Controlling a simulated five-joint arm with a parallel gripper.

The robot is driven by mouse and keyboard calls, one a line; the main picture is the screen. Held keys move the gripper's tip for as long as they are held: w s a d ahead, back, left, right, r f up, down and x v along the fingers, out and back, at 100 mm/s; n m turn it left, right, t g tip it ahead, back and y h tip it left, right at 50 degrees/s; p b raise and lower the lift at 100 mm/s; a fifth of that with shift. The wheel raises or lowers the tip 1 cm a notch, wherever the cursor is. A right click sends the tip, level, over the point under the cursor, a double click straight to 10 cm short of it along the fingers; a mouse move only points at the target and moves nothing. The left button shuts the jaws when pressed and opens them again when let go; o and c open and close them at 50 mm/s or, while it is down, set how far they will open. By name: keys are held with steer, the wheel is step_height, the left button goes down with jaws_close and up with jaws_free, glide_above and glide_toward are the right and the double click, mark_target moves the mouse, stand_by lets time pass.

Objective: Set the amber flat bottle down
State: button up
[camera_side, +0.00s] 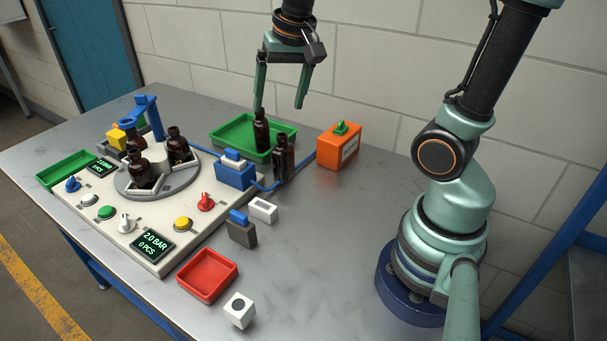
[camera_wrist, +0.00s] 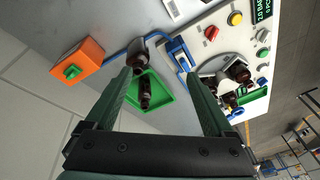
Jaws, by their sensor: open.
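My gripper (camera_side: 279,106) is open and empty, above the green tray (camera_side: 222,140), with its fingers pointing down and spread apart. An amber bottle (camera_side: 261,130) stands upright in the tray, just below the left finger's tip in the side view. In the wrist view this bottle (camera_wrist: 145,95) shows between the open fingers, inside the green tray (camera_wrist: 164,112). More dark amber glass (camera_side: 283,158) stands at the tray's front right, outside it; I cannot tell whether it is one bottle or two. Which bottle is the flat one is hard to tell.
An orange box (camera_side: 339,147) with a green top stands right of the tray. A blue block (camera_side: 235,174) and blue tubing lie in front. The machine's round turntable (camera_side: 158,190) holds several amber bottles. A red tray (camera_side: 207,275) is nearer.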

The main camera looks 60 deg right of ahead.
steer(key=s+a+n+t, duration=0.2)
steer(key=s+a+n, duration=0.3)
steer(key=n, duration=0.2)
steer(key=shift+s+r+n, duration=0.25)
steer(key=shift+s+n, duration=0.05)
steer(key=shift+s, duration=0.05)
stand_by(0.9)
